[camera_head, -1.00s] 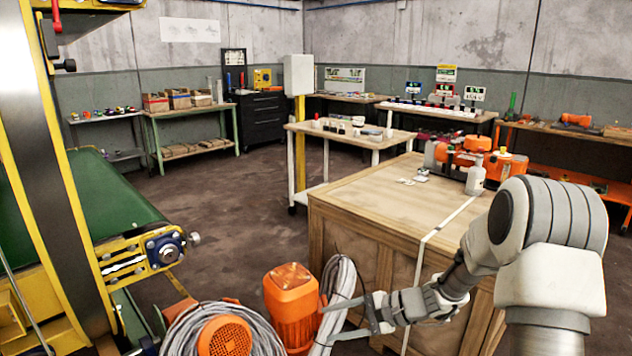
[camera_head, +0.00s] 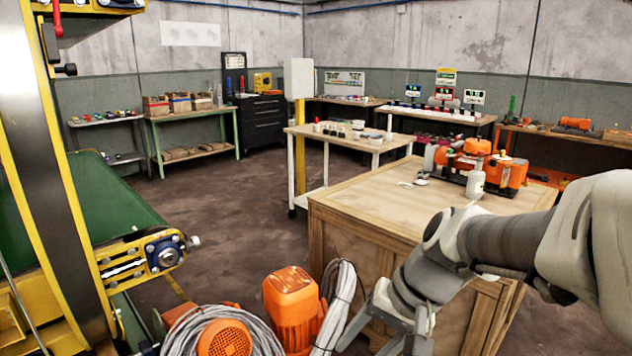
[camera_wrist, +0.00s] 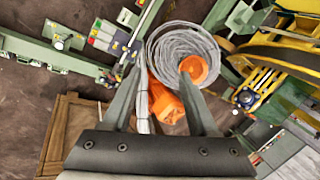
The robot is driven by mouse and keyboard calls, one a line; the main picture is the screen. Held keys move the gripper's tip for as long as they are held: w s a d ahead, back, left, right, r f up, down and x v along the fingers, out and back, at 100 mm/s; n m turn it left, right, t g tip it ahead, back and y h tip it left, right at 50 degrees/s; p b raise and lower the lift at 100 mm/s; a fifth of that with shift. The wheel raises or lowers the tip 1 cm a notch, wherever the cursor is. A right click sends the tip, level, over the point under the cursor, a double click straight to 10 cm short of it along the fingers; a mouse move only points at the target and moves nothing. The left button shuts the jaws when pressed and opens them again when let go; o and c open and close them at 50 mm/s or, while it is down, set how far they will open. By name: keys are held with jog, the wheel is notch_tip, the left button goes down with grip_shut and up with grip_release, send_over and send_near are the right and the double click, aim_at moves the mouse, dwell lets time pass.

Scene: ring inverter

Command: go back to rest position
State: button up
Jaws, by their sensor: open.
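My gripper (camera_wrist: 162,105) is open and empty in the wrist view, its two fingers spread apart and pointing down over the cable coil and orange motors. In the head view my gripper (camera_head: 385,325) is low at the bottom, between the grey cable and the wooden crate's front side. My arm reaches in from the right edge, in front of the crate. An orange motor (camera_head: 292,305) stands just left of my gripper, and it also shows between the fingers in the wrist view (camera_wrist: 166,104).
A wooden crate (camera_head: 365,192) with orange tools and a white bottle (camera_head: 476,184) stands close to my arm. A cable coil (camera_wrist: 180,52) lies by the motors. A green conveyor (camera_head: 105,205) with a yellow frame is at left. Brown floor (camera_head: 235,215) is clear mid-room.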

jog(key=s+d+r+n+t+h, duration=0.3)
jog(key=s+d+r+t+h, duration=0.15)
jog(key=s+d, duration=0.35)
notch_tip(320, 180, up, 21)
jog(key=s+a+p, duration=0.1)
jog(key=p, duration=1.9)
jog(key=shift+s+g+p, duration=0.25)
jog(key=shift+g+p, duration=0.1)
jog(key=shift+a, duration=0.15)
